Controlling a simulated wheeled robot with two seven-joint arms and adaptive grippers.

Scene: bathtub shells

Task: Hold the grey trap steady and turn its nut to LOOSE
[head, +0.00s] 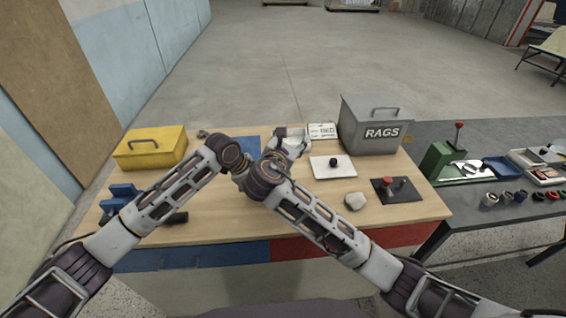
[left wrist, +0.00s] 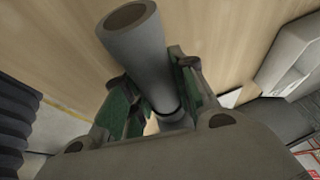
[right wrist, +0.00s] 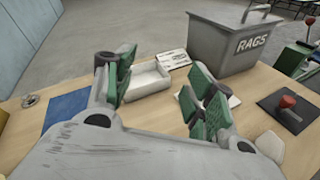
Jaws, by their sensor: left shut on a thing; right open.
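The grey trap (left wrist: 142,50) shows in the left wrist view as a thick grey tube with an open end, with a dark ring lower down. My left gripper (left wrist: 155,92) is shut on it, with a green-padded finger on each side. In the head view the trap and left gripper are hidden behind my arms. My right gripper (head: 290,142) is over the back middle of the table. In the right wrist view my right gripper (right wrist: 165,82) is open, with nothing between its green pads. I cannot make out the nut or a LOOSE mark.
A white tray (right wrist: 148,83) lies beyond my right fingers. A grey RAGS box (head: 372,128) stands at back right, a yellow box (head: 150,148) at left. A white plate with a black knob (head: 345,172), a stone (head: 355,201) and a dark switch plate (head: 385,194) lie at right.

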